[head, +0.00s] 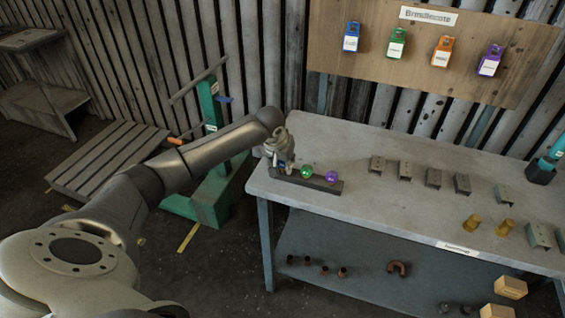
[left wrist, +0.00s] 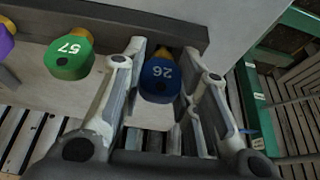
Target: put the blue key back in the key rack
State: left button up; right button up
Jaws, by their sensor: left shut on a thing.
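The key rack (head: 318,186) is a dark bar on the left end of the grey workbench; it crosses the top of the left wrist view (left wrist: 110,18). A green key (head: 306,171) and a purple key (head: 331,176) stand in it. In the left wrist view the green key (left wrist: 70,55) is marked 57. My left gripper (head: 281,163) is over the rack's left end, shut on the blue key (left wrist: 159,80), marked 26, which sits between its fingers. A bit of the blue key's yellow stem shows near the rack; whether it is seated is hidden. My right gripper is out of view.
Several grey brackets (head: 405,171) and two brass parts (head: 472,223) stand on the workbench (head: 360,222). A wooden board (head: 400,75) with coloured padlocks hangs behind. A green stand (head: 211,140) and a pallet (head: 105,160) are left of the bench.

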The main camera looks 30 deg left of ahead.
pick_arm(q)
jog(key=shift+s+d+f, duration=0.15)
jog(key=shift+s+f, duration=0.05)
jog(key=shift+f, duration=0.2)
jog(key=shift+s+d+f, duration=0.1)
jog(key=shift+s+f, duration=0.1)
jog(key=shift+f, duration=0.2)
jog(key=o, duration=1)
jog(key=shift+w+f, duration=0.2)
jog(key=shift+w, duration=0.05)
jog(key=shift+a, duration=0.1)
jog(key=shift+r, duration=0.25)
